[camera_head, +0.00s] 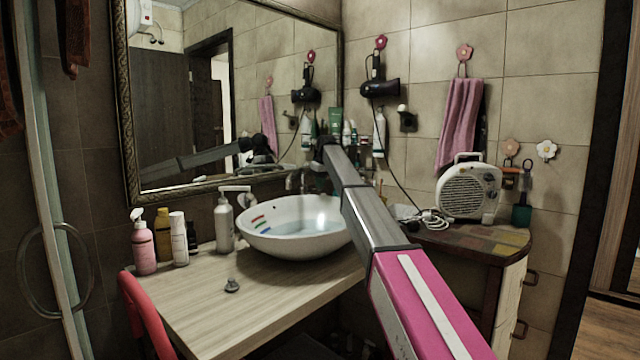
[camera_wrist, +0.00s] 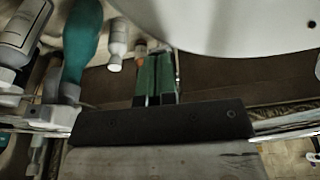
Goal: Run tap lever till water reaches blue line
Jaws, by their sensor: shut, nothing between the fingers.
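The white round basin (camera_head: 290,245) stands on the wooden counter, with a pool of clear water (camera_head: 312,227) in its bottom. Short coloured lines (camera_head: 260,224) mark its inner left wall; the blue line among them is small, and its exact gap to the water is hard to tell. The metal tap (camera_head: 303,181) stands behind the basin, partly hidden by my arm; its lever is not clear. My gripper (camera_head: 324,150) is beyond the basin, near the tap and wall. In the wrist view, my gripper's fingers (camera_wrist: 158,78) are together and empty, with the basin's white side (camera_wrist: 235,22) beside them.
Several bottles stand behind the basin; a teal bottle (camera_wrist: 84,40) and a small white bottle (camera_wrist: 118,42) are close to my fingers. A soap dispenser (camera_head: 224,222) stands left of the basin. A white heater (camera_head: 468,190) sits on the right cabinet. The mirror (camera_head: 220,80) is behind.

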